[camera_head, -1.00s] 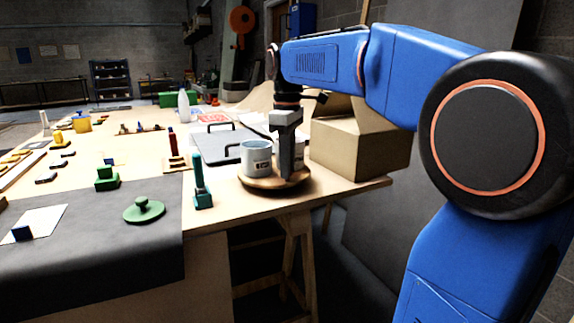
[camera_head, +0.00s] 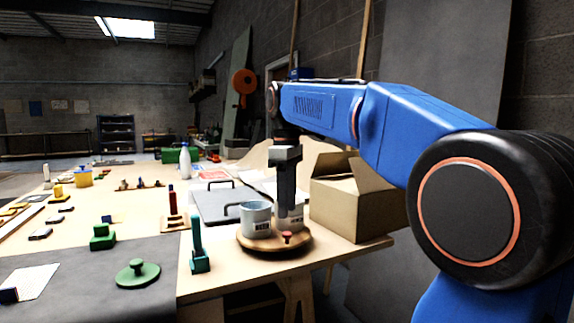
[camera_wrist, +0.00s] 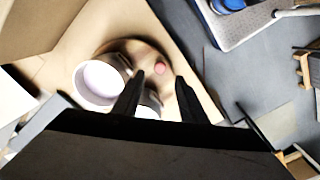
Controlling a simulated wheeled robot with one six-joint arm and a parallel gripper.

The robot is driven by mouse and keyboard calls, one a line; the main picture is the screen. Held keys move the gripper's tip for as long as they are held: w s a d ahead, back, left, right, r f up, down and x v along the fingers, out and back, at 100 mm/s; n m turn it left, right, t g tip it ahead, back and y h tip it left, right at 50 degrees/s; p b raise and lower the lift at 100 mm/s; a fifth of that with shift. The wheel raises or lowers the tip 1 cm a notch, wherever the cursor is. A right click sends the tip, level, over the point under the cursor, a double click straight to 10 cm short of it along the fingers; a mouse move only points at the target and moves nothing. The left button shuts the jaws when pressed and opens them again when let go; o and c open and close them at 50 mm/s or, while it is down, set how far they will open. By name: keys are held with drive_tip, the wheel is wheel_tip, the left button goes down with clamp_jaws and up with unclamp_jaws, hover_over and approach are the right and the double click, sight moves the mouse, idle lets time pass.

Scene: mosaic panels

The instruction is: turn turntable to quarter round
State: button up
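The turntable (camera_head: 264,244) is a round wooden disc on the bench near its right edge; it also shows in the wrist view (camera_wrist: 168,98). A pale mug (camera_head: 255,219) stands on its left part, and a second pale mug (camera_head: 297,219) is partly hidden behind my gripper. A small red knob (camera_head: 287,237) stands near the disc's front rim. My gripper (camera_head: 287,205) points down above the disc. In the wrist view its two fingers (camera_wrist: 158,82) are apart with nothing between them, and the red knob (camera_wrist: 160,68) shows just beyond the tips.
An open cardboard box (camera_head: 352,208) stands close to the right of the turntable. A teal upright piece (camera_head: 198,246) stands to its left. A grey board with black handles (camera_head: 216,203) lies behind it. The bench's front edge is close to the disc.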

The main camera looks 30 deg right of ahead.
wheel_tip(320, 180, up, 11)
idle(0.4)
idle(0.4)
drive_tip(key=s+a+f+m+t, duration=0.1)
drive_tip(key=s+f+m, duration=0.2)
drive_tip(key=s+f, duration=0.5)
drive_tip(key=s+f+m+t, duration=0.2)
drive_tip(key=s+f, duration=0.6)
drive_tip(key=f, duration=0.9)
drive_tip(key=s+a+f+m+t, duration=0.1)
drive_tip(key=s+f+m, duration=0.3)
drive_tip(key=s+f, duration=0.5)
wheel_tip(320, 180, down, 4)
drive_tip(key=shift+a+f+t, duration=0.15)
drive_tip(key=shift+a+t, duration=0.2)
drive_tip(key=shift+t, duration=0.05)
